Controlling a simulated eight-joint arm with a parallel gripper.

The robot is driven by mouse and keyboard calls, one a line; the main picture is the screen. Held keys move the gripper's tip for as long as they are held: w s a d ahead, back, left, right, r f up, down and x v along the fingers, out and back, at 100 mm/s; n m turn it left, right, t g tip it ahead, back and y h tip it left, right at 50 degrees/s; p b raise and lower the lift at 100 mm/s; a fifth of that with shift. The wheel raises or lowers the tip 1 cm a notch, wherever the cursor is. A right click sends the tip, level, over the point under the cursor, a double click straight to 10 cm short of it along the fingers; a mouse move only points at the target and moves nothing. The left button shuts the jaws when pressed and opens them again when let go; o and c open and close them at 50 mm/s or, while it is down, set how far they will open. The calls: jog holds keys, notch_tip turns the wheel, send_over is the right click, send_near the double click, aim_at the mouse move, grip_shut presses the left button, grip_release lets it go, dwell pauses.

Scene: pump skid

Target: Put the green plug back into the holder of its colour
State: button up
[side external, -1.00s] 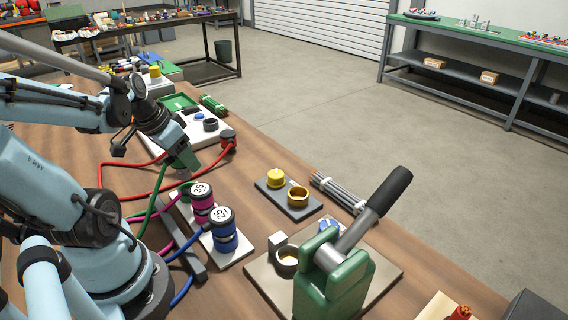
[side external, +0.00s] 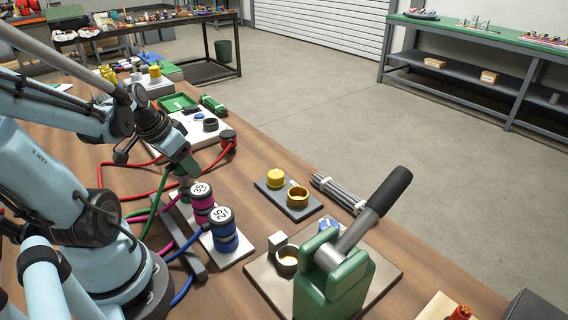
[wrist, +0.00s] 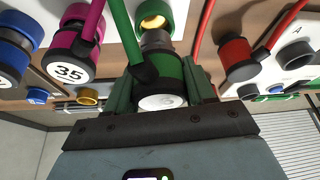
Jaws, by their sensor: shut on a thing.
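My gripper (wrist: 162,90) is shut on the green plug (wrist: 172,72), with a finger on each side of its body. The plug has a pale round end face, a dark collar with a green cable, and a grey metal nose. In the wrist view the nose points at the green-ringed holder (wrist: 167,7) on the white plate. The holder's gold bore still shows beyond the nose, so the plug is not seated in it. In the side view my gripper (side external: 186,170) is just behind the magenta plug, and the green plug and its holder are mostly hidden.
The magenta plug (side external: 202,205) marked 35 and blue plug (side external: 223,236) marked 25 stand in the same white plate. A red plug (wrist: 235,57) is on the other side. Cables loop around the arm. A green lever press (side external: 335,275) stands in front.

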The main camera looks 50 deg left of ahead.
jog(key=shift+f, duration=1.7)
dwell(0.5)
jog(key=o, duration=1.4)
jog(key=shift+c, duration=0.2)
jog(key=shift+r, duration=0.1)
jog(key=shift+v, duration=5.9)
jog(key=shift+r, duration=0.1)
jog(key=shift+w, duration=0.1)
